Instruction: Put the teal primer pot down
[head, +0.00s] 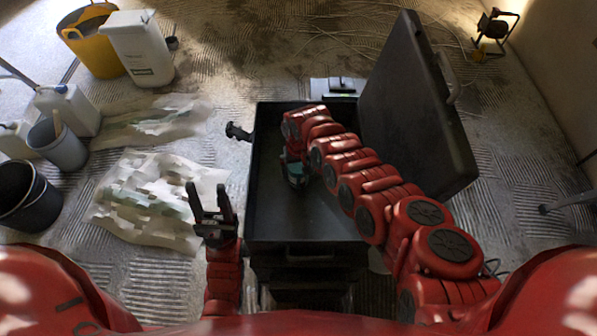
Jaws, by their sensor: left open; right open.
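The teal primer pot (297,174) is inside the open black case (262,215), near its middle. It is small and partly hidden by my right gripper and wrist. My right arm reaches in from the right, bent over the case, and my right gripper (292,158) points down at the pot. Its fingers are mostly hidden; it is open, and I cannot tell whether it touches the pot. My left gripper (211,212) is open and empty, left of the case's front corner, with its fingers pointing up and away.
The case's lid (415,105) stands open at the right. Crumpled sheets (150,195) lie on the floor to the left. A cable reel (493,28) is far right.

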